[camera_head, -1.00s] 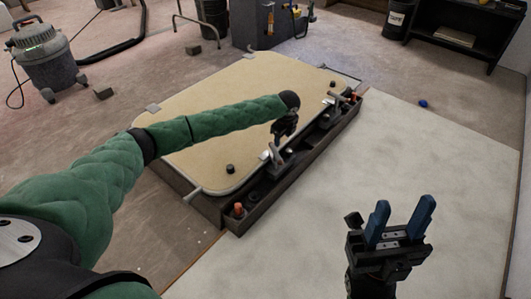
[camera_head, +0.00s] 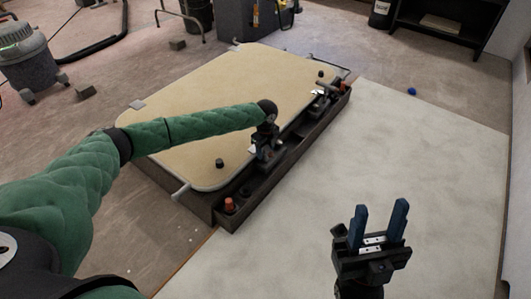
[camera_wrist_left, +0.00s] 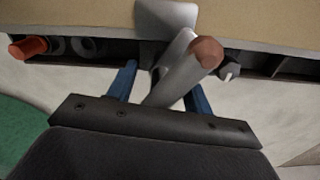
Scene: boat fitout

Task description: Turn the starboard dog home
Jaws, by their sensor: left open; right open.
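The tan hatch panel (camera_head: 225,95) lies in a dark frame (camera_head: 290,155) with two dogs on its right long edge. My left gripper (camera_head: 264,148) is down over the nearer dog and mostly hides it in the head view. In the left wrist view that dog's grey lever (camera_wrist_left: 178,78), with a brown round end, stands between the open blue fingers of my left gripper (camera_wrist_left: 160,85). I cannot tell whether they touch it. The farther dog (camera_head: 325,88) is free. My right gripper (camera_head: 380,210) is open and empty over the pale floor. The pictures do not label which dog is starboard.
A black knob (camera_head: 220,163) stands on the panel. A small handle (camera_head: 181,191) sticks out at its near corner. A vacuum (camera_head: 28,65) stands far left.

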